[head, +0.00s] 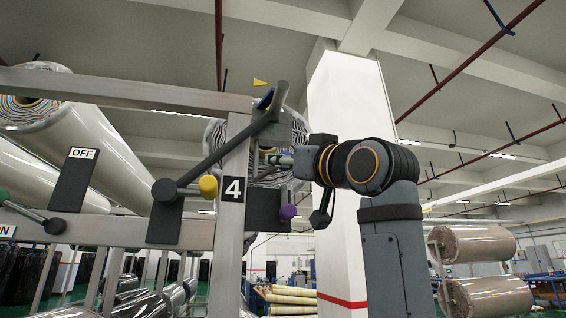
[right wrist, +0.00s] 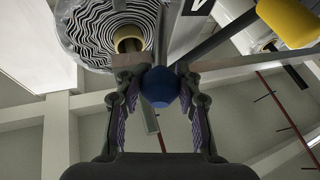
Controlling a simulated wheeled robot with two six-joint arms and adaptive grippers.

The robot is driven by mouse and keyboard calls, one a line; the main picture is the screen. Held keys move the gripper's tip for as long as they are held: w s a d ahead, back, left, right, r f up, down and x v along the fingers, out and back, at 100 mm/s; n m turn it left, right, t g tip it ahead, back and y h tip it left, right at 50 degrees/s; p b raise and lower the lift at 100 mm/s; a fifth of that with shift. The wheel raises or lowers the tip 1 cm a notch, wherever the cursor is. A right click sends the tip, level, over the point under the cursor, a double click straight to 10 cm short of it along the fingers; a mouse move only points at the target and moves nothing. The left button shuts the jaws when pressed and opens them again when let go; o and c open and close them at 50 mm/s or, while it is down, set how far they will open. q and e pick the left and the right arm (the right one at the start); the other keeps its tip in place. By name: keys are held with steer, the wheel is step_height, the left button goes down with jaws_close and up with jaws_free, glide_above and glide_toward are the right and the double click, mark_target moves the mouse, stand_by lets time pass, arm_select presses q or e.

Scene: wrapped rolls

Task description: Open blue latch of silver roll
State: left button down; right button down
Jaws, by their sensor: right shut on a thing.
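The blue knob of the latch (right wrist: 159,87) sits between the two fingers of my right gripper (right wrist: 162,90) in the right wrist view, touched on both sides. My left gripper is out of view.
The metal post with the 4 sign (head: 232,189) stands close left of my gripper. A dark lever (head: 215,158) crosses it. A white pillar (head: 345,110) rises behind my arm.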

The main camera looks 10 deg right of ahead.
steer(key=shift+w+a+f, duration=0.1)
steer(key=shift+f, duration=0.15)
steer(key=c, duration=1.2)
jaws_free()
steer(key=shift+o, duration=1.4)
steer(key=shift+s+d+r, duration=0.15)
steer(key=shift+s+d, duration=0.1)
steer(key=shift+d, duration=0.05)
steer(key=v, duration=1.2)
